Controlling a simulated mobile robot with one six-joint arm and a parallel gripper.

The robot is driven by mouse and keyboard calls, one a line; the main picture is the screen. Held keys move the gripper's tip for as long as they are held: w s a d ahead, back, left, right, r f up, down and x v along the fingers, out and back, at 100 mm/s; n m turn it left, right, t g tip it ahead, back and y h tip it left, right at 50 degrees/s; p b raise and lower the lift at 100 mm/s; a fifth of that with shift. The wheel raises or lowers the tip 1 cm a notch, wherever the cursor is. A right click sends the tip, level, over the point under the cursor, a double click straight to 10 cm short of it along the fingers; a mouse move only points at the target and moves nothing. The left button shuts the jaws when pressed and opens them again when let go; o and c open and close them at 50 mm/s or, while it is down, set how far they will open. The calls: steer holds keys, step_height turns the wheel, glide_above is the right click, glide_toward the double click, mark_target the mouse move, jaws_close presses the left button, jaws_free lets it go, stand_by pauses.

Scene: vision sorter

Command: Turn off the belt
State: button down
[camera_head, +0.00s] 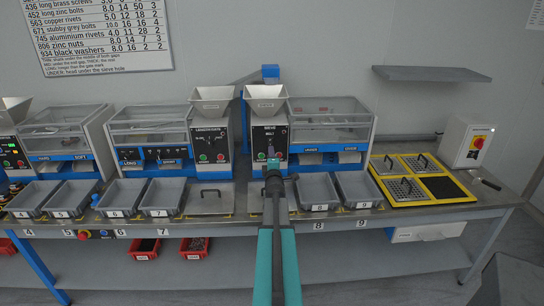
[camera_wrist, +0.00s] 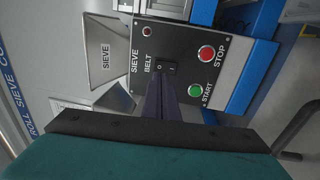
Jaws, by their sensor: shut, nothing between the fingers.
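The black SIEVE control panel (camera_head: 270,138) stands at the middle of the bench, below a hopper. In the wrist view the panel (camera_wrist: 185,48) appears turned on its side. Its dark rocker switch (camera_wrist: 167,68), beside the word BELT, sits right at the tips of my gripper (camera_wrist: 162,84). A red STOP button (camera_wrist: 207,54) and a green START button (camera_wrist: 195,91) lie to the right. A small dark red lamp (camera_wrist: 147,31) is above the word BELT. My gripper (camera_head: 273,164) is shut and empty in front of the panel. I cannot tell whether the tips touch the switch.
A second control panel (camera_head: 210,142) stands to the left. A yellow-framed tray set (camera_head: 420,180) and a white box with a red button (camera_head: 467,146) are at right.

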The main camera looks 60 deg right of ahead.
mark_target(270, 140)
steer(key=shift+p+x, duration=1.1)
steer(key=shift+x, duration=1.75)
